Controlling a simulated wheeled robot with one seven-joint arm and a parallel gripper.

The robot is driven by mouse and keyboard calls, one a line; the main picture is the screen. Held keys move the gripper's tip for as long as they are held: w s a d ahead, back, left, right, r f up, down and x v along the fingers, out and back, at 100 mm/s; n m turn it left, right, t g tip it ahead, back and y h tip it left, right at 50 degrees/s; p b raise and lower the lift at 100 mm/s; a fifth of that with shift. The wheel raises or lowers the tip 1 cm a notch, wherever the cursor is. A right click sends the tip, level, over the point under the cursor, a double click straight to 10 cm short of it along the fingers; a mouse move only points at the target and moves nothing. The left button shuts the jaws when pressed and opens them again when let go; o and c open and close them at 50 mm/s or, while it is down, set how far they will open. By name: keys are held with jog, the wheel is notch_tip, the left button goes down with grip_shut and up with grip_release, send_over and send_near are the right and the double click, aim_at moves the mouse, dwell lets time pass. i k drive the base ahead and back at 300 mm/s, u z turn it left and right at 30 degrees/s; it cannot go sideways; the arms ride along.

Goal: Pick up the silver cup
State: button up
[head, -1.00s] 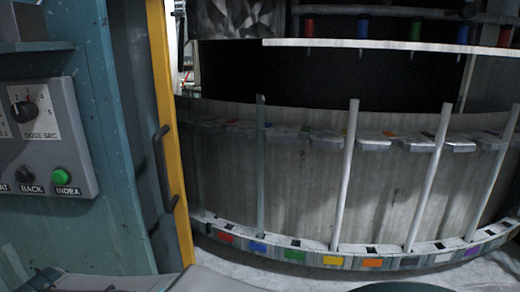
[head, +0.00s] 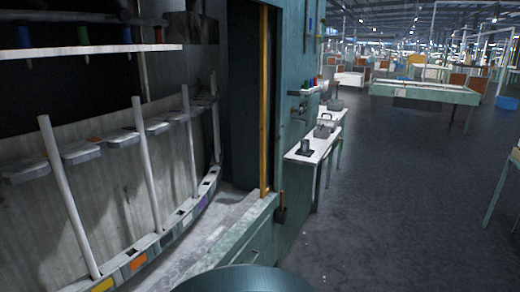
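No silver cup shows clearly in the head view. A small grey cup-like object (head: 305,146) stands on a white side shelf (head: 318,152) right of the teal machine wall. It is too small to tell if it is the silver cup. A grey object with a handle (head: 322,130) stands behind it on the same shelf. My gripper is not in view.
At left is a curved rack (head: 150,247) with upright white tubes and coloured squares. A teal cabinet wall (head: 290,90) separates it from the open dark floor (head: 390,200) at right. A teal-framed table (head: 425,92) stands farther back.

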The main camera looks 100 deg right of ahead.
aim_at(304, 144)
jog(key=z, duration=3.95)
jog(key=i, duration=0.45)
jog(key=z, duration=0.7)
jog(key=i, duration=2.8)
jog(key=u, duration=1.65)
jog(key=i, duration=0.65)
jog(key=u, duration=0.65)
